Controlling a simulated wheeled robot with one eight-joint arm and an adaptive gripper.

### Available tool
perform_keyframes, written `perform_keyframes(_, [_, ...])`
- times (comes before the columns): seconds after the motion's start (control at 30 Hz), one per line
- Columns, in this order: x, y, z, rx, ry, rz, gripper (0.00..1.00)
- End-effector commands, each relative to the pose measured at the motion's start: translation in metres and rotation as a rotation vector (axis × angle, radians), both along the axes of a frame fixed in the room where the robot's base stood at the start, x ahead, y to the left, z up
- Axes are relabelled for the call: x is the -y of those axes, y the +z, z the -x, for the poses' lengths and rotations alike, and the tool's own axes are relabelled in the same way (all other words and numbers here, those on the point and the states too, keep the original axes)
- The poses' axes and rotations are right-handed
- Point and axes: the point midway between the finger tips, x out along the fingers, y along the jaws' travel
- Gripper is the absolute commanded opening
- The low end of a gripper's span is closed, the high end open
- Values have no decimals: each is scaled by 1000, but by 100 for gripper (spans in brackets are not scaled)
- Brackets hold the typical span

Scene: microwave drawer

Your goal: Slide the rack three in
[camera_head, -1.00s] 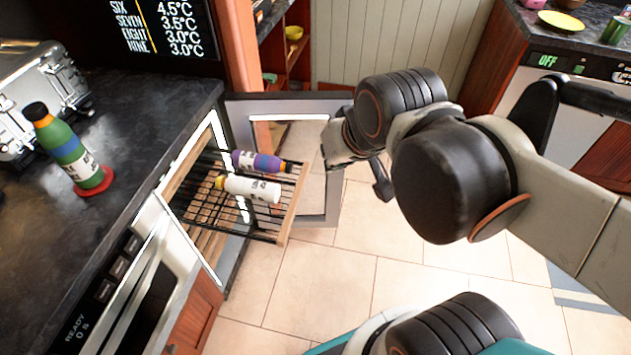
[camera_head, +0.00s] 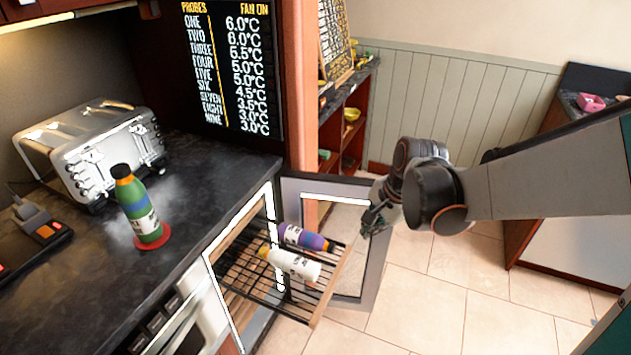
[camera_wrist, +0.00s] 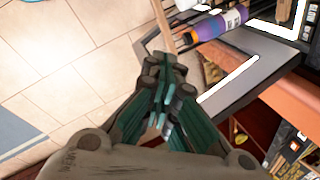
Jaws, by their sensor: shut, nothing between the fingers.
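The pulled-out rack (camera_head: 335,281), a wire shelf with a wooden front bar, sticks out of the lit opening of a cabinet under the counter. A purple bottle (camera_head: 303,237) and a white bottle (camera_head: 291,264) lie on it. My gripper (camera_head: 373,221) is shut and empty, to the right of the rack's front bar and apart from it, close to the open glass door. In the wrist view my shut fingers (camera_wrist: 163,72) show below the end of the wooden bar (camera_wrist: 161,18) and the purple bottle (camera_wrist: 218,22).
The open grey-framed door (camera_head: 374,285) stands behind and right of the rack. On the dark counter are a green bottle (camera_head: 138,207) on a red disc and a steel toaster (camera_head: 95,150). A temperature display (camera_head: 228,70) hangs above. The tiled floor (camera_head: 440,290) at right is clear.

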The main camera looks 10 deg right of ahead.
Motion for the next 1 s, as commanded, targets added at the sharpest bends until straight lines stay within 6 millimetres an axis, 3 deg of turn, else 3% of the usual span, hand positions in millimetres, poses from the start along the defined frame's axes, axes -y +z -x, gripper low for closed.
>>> perform_keyframes(0.3, [33,-73,-33,-140,-457,-154,0])
perform_keyframes(0.6, [56,-142,-41,-254,-824,-257,0])
perform_keyframes(1.0, [57,-182,-42,-287,-922,-282,0])
